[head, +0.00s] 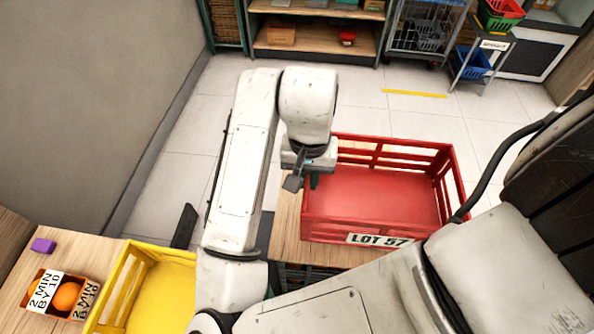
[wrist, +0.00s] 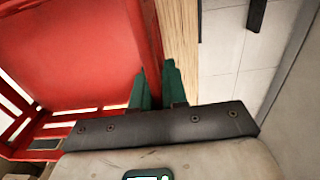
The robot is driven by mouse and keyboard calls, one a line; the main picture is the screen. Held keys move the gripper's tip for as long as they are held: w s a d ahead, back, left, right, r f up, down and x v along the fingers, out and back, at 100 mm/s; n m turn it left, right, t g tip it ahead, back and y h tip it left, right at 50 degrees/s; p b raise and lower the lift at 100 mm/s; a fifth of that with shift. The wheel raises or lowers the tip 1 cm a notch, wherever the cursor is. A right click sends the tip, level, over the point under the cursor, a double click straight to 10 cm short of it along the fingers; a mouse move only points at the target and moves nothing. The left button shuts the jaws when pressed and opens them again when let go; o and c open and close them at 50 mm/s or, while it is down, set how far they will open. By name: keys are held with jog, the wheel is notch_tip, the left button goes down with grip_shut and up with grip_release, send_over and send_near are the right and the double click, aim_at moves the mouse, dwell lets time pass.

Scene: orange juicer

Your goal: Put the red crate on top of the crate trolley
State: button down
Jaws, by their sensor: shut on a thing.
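The red crate (head: 375,195), labelled LOT 57, stands upright over a pale wooden top (head: 288,240). That top has a dark frame below it and may be the crate trolley; I cannot tell for sure. My gripper (head: 313,180) is at the crate's left side. In the wrist view, my green fingers (wrist: 154,88) are shut on the red side wall (wrist: 143,45), one inside and one outside. The crate's far side and right side are slatted. Part of its right front corner is hidden by my body.
A yellow crate (head: 165,290) and a small box of oranges (head: 62,295) are at lower left, near a purple block (head: 43,245). Shelves (head: 315,35), a wire cage (head: 425,28) and a stand with baskets (head: 485,50) are at the back.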

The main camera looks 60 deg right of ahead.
jog(key=shift+w+d+f+p, duration=0.45)
jog(key=shift+w+d+f, duration=0.7)
jog(key=shift+w+f, duration=0.65)
jog(key=shift+w+d+f+p, duration=0.4)
jog(key=shift+w+d+f, duration=0.85)
jog(key=shift+f, duration=0.9)
jog(key=shift+w+d+f+p, duration=0.45)
jog(key=shift+w+d+f, duration=0.65)
jog(key=shift+w+f, duration=0.7)
jog(key=shift+s+f, duration=0.3)
jog(key=shift+f, duration=0.05)
jog(key=c, duration=1.2)
grip_release()
jog(key=shift+o, duration=0.2)
notch_tip(320, 180, up, 12)
jog(key=b, duration=0.1)
jog(key=shift+r, duration=0.15)
jog(key=shift+w, duration=0.1)
